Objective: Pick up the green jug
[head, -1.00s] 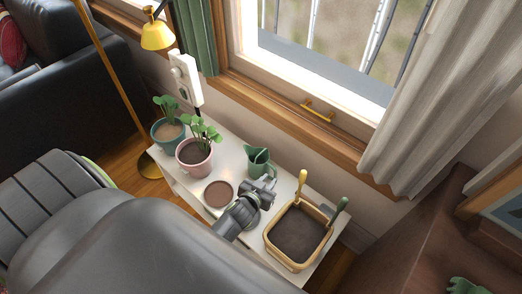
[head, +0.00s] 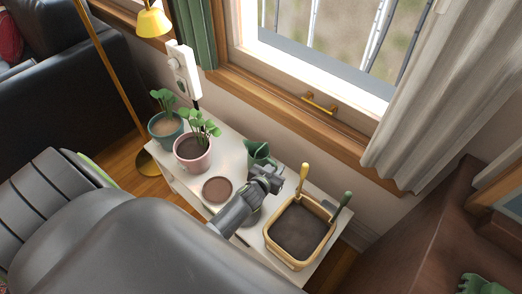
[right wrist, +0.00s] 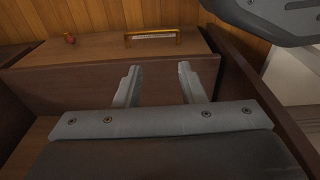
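The green jug (head: 256,151) stands on the white shelf top (head: 232,152) below the window, behind the left gripper. Its upper part shows; its lower right side is hidden by my gripper. My left gripper (head: 274,172) is at the jug's near right side in the head view. Whether its fingers touch the jug, or how far apart they are, is hidden from this angle. My right gripper (right wrist: 157,72) shows in the right wrist view with its fingers apart and nothing between them.
A pink plant pot (head: 193,158) and a teal pot (head: 166,132) stand left of the jug. A brown round dish (head: 217,190) is in front. A soil-filled tray (head: 299,232) with upright yellow and green handles is close on the right. A brown cabinet (right wrist: 110,92) faces the right gripper.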

